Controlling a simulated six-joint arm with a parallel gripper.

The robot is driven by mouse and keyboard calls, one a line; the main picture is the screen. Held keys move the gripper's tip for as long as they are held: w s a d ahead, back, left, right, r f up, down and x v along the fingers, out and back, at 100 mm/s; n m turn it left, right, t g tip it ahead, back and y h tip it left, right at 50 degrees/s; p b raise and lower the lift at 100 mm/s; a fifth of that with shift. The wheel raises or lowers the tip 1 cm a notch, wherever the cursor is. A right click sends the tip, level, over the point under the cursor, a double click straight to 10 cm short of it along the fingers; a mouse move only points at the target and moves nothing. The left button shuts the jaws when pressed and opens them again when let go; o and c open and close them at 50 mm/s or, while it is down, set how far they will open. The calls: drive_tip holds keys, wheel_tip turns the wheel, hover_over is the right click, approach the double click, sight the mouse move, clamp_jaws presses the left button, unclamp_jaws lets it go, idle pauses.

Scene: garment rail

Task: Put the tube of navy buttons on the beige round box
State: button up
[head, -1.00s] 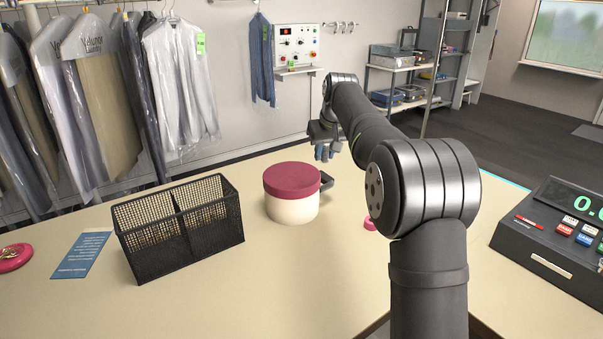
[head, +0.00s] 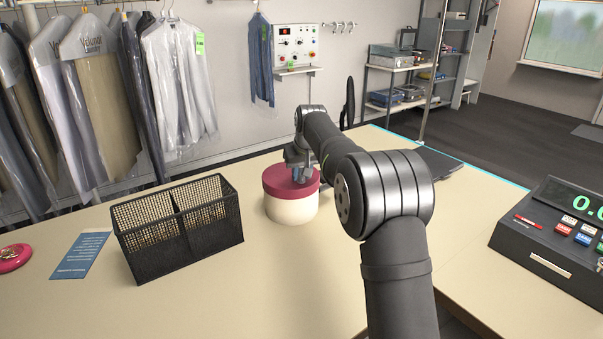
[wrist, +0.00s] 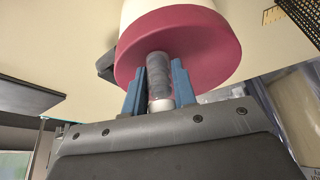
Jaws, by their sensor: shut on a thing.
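The round box (head: 292,209) is beige with a crimson lid (head: 278,182) and stands upright on the counter. My gripper (head: 299,174) is over the lid, pointing down. In the wrist view, its two blue fingers (wrist: 157,88) are shut on the tube of buttons (wrist: 158,72), which looks dark grey with a pale cap at one end. The tube appears against the crimson lid (wrist: 205,45); I cannot tell whether it touches the lid or is just above it. In the head view the fingers mostly hide the tube.
A black mesh basket (head: 180,228) stands left of the box, with a blue card (head: 82,255) and a pink round item (head: 14,257) farther left. A cash register (head: 555,235) is at the right. A flat dark item (head: 438,164) lies behind my arm. The front counter is clear.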

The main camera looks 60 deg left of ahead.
drive_tip(key=shift+f, duration=0.1)
drive_tip(key=o, duration=1)
drive_tip(key=v, duration=1.2)
drive_tip(key=x, duration=1.2)
drive_tip(key=shift+f, duration=0.3)
wheel_tip(320, 180, up, 3)
drive_tip(key=shift+r, duration=0.75)
